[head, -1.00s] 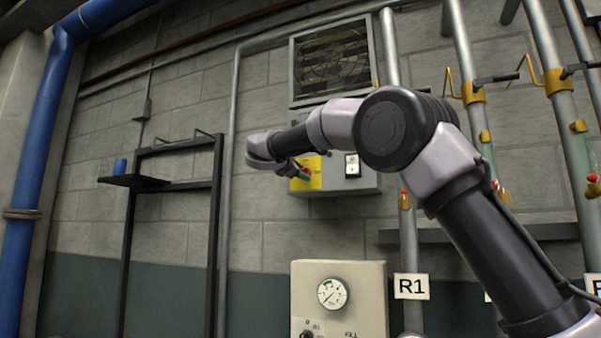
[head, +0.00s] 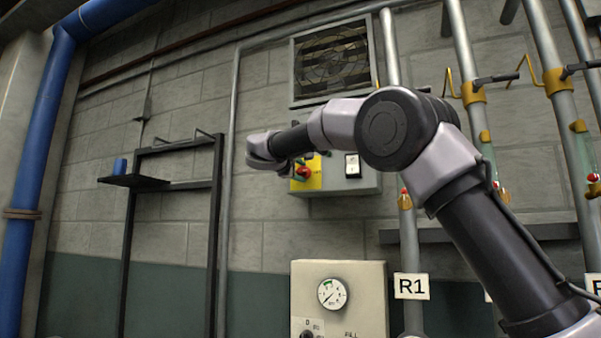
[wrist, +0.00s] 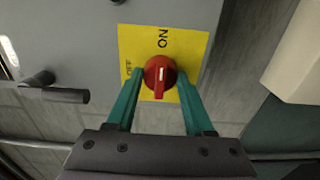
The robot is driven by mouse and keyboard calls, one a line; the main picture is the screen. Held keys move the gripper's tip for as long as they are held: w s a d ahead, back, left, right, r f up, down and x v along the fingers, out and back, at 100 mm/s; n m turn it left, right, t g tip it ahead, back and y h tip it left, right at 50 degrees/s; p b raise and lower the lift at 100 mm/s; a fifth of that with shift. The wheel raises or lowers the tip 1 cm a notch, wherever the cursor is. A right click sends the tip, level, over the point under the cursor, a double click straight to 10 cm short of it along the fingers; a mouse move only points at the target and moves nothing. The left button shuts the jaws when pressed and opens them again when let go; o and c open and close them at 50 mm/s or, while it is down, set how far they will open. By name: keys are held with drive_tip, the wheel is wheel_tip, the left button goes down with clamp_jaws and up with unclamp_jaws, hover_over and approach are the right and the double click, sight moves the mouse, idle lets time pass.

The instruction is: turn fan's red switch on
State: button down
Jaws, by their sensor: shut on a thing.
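The fan's red switch (wrist: 159,76) is a round knob on a yellow plate (wrist: 190,45) in the wrist view. Its white mark runs nearly up and down, in line with the ON label above it; the OFF label is to the left. My gripper (wrist: 161,80) has its teal fingers on either side of the knob, shut on it. In the head view, the red switch (head: 303,173) and yellow plate (head: 312,184) show on the grey control box (head: 345,185), with my gripper (head: 296,165) at the plate's left. The wall fan (head: 333,62) is above.
A white rocker switch (head: 352,165) sits on the box right of the plate. A dark handle (wrist: 50,90) juts out in the wrist view. Below stands a beige gauge box (head: 365,290). Pipes (head: 410,245) rise at right; a black rack (head: 215,230) stands left.

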drive_tip(key=shift+f, duration=0.1)
idle(0.3)
drive_tip(key=shift+c, duration=1.4)
unclamp_jaws()
drive_tip(key=v, duration=1)
drive_tip(key=shift+s, duration=0.4)
drive_tip(key=shift+a, duration=0.2)
